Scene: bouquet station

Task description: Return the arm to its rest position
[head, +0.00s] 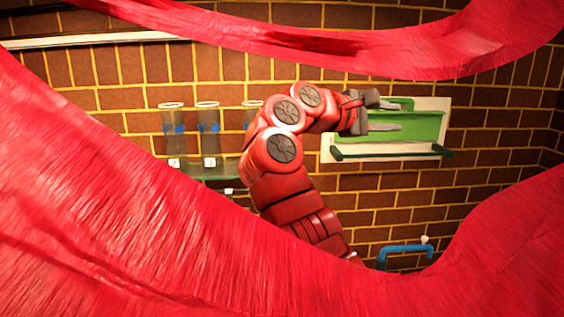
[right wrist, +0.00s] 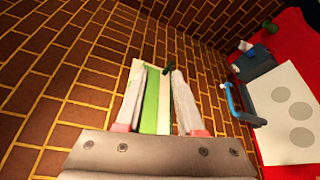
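My right arm, red with dark round joint caps, rises in the middle of the head view. Its gripper (head: 382,112) points right, with its two fingers apart and nothing between them. The right wrist view also shows this gripper (right wrist: 160,100) open and empty. Beyond the fingers is a green panel on a white board (head: 436,148), fixed to the brick wall; it also shows in the right wrist view (right wrist: 152,100). I cannot tell how far the fingers are from it. My left gripper is not in view.
Large red textured shapes cover much of the head view. Several clear tubes (head: 208,130) stand on a green rack at the left wall. A blue handle (head: 405,249) is low right. The right wrist view shows a white plate with grey circles (right wrist: 270,95) on a red surface.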

